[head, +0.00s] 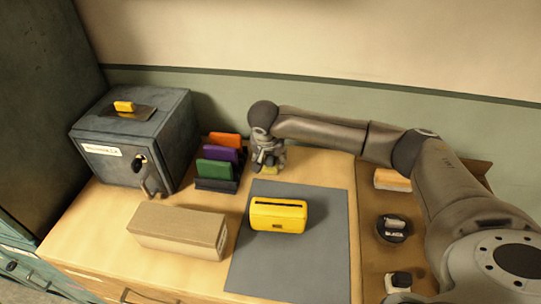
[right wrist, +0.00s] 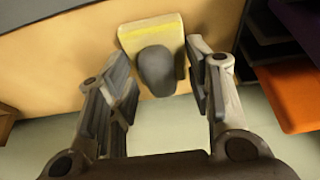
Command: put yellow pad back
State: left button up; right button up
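A yellow pad with a dark grey rounded knob (right wrist: 157,72) lies on the wooden table near its back edge in the right wrist view. In the head view only a little yellow of the pad (head: 267,169) shows under my right gripper (head: 266,160). The right gripper points down over the pad. In the right wrist view its fingers (right wrist: 160,85) are spread on either side of the knob, with gaps visible, and hold nothing. My left gripper is not in view.
Orange, purple and green cards (head: 217,169) stand in a dark rack just left of the gripper. A yellow case (head: 278,215) lies on a grey mat (head: 250,265). A cardboard box (head: 178,231), a dark safe (head: 130,140) and a brown tray (head: 372,255) with small items stand around.

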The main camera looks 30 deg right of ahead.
jog(key=shift+o, duration=1.4)
jog(key=shift+r, duration=0.2)
jog(key=v, duration=1.2)
jog(key=shift+b, duration=0.45)
jog(key=shift+d, duration=0.1)
